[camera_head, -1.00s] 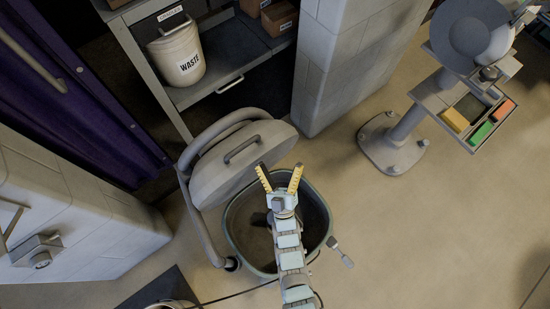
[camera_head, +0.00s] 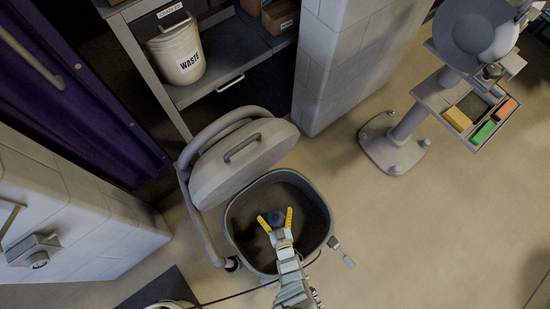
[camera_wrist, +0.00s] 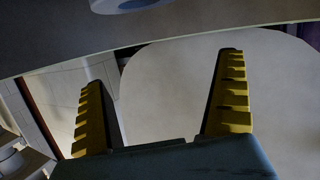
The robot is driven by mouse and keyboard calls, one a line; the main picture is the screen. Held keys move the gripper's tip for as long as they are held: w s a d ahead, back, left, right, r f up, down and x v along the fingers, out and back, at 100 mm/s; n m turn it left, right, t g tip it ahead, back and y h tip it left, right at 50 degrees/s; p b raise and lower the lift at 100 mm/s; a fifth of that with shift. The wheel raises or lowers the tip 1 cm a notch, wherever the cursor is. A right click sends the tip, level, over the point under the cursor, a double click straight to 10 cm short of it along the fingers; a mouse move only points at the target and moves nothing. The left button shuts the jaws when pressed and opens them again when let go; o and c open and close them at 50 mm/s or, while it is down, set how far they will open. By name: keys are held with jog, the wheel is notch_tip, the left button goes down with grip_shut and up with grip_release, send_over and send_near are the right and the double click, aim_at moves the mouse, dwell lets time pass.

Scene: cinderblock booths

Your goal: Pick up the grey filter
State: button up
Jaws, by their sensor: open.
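A round, dark blue-grey piece (camera_head: 275,217), probably the grey filter, shows between my fingertips inside the open bin (camera_head: 322,238) in the head view. In the wrist view, part of a blue-grey ring (camera_wrist: 125,4) is cut off by the top edge; it may be the same piece. My gripper (camera_head: 276,216) is open, its yellow ribbed fingers spread over the bin's interior. In the wrist view my gripper (camera_wrist: 160,95) has nothing between its fingers. I cannot tell whether the fingers touch the piece.
The bin's lid (camera_head: 240,160) stands raised behind the opening, beside a curved grey tube (camera_head: 193,205). A lever (camera_head: 343,254) sticks out at the bin's right. A block pillar (camera_head: 335,65), a shelf with a waste bucket (camera_head: 178,52) and a stand (camera_head: 395,145) surround it.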

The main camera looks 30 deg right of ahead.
aim_at(274, 213)
jog(key=shift+m+g+y, duration=0.3)
jog(key=shift+g, duration=0.6)
jog(key=s+f, duration=0.2)
jog(key=f, duration=0.1)
jog(key=s+f, duration=0.1)
jog(key=s, duration=0.1)
jog(key=shift+a+f, duration=0.25)
jog(key=shift+a, duration=0.15)
jog(key=shift+s+f, duration=0.2)
jog(key=shift+f, duration=0.05)
jog(key=shift+w+f+b, duration=0.1)
jog(key=shift+f+b, duration=0.15)
jog(key=shift+b, duration=0.1)
jog(key=shift+b+x, duration=2.05)
jog(key=shift+x, duration=1.45)
jog(key=shift+r, duration=0.2)
jog(key=c, duration=1.5)
